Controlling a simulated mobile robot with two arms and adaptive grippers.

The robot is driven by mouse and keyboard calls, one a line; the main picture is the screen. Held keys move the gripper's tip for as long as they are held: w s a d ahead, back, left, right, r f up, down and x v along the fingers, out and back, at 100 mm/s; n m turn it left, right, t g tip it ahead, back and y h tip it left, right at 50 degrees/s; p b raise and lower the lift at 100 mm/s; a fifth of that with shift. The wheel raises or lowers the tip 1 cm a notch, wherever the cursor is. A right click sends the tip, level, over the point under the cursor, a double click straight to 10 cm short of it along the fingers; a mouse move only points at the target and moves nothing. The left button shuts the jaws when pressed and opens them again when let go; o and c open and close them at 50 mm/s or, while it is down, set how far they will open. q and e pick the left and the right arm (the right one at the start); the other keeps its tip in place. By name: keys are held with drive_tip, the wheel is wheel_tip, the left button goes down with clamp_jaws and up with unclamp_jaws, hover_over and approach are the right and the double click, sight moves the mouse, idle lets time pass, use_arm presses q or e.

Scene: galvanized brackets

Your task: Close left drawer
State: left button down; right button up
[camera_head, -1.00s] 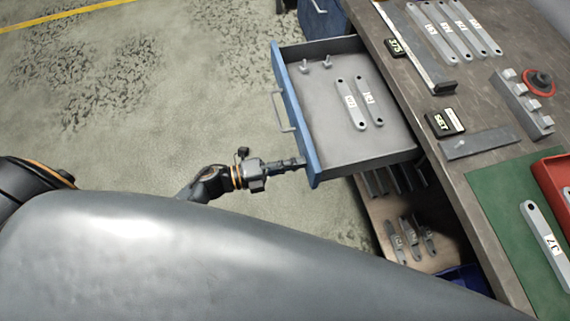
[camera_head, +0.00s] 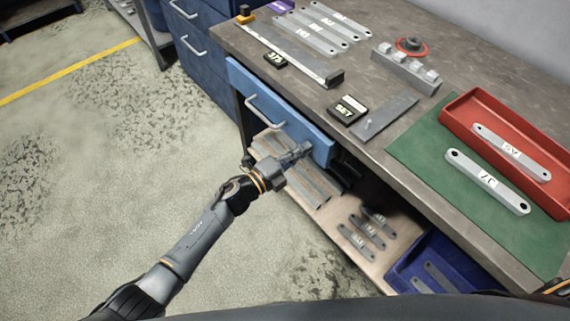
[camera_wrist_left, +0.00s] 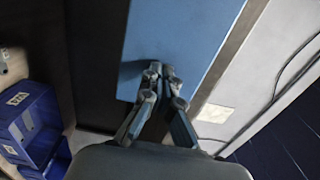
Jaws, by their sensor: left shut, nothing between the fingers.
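The left drawer has a blue front (camera_head: 275,108) with a pale bar handle (camera_head: 264,110). In the head view its front sits at the bench's front edge, and its inside is hidden. My left gripper (camera_head: 301,152) is shut and empty, with its fingertips at the lower right end of the drawer front. In the left wrist view the shut fingers (camera_wrist_left: 161,70) point at the blue drawer front (camera_wrist_left: 185,40), touching it or very near.
The workbench (camera_head: 330,75) carries several labelled brackets, a red tray (camera_head: 457,118) and a green mat (camera_head: 420,155). Below, a shelf (camera_head: 330,215) holds brackets and a blue bin (camera_head: 408,262). A blue cabinet (camera_head: 205,65) stands to the left. The floor in front is clear.

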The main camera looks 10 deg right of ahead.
sight(310, 155)
use_arm(q)
drive_tip(key=x, duration=0.3)
drive_tip(key=shift+r+b, duration=0.1)
drive_tip(key=shift+b, duration=0.2)
drive_tip(key=shift+r, duration=0.1)
use_arm(e)
drive_tip(key=shift+w+d+f, duration=0.4)
drive_tip(key=shift+d, duration=0.25)
use_arm(q)
drive_tip(key=shift+r, duration=0.1)
drive_tip(key=shift+a, duration=0.1)
use_arm(e)
drive_tip(key=shift+s, duration=0.15)
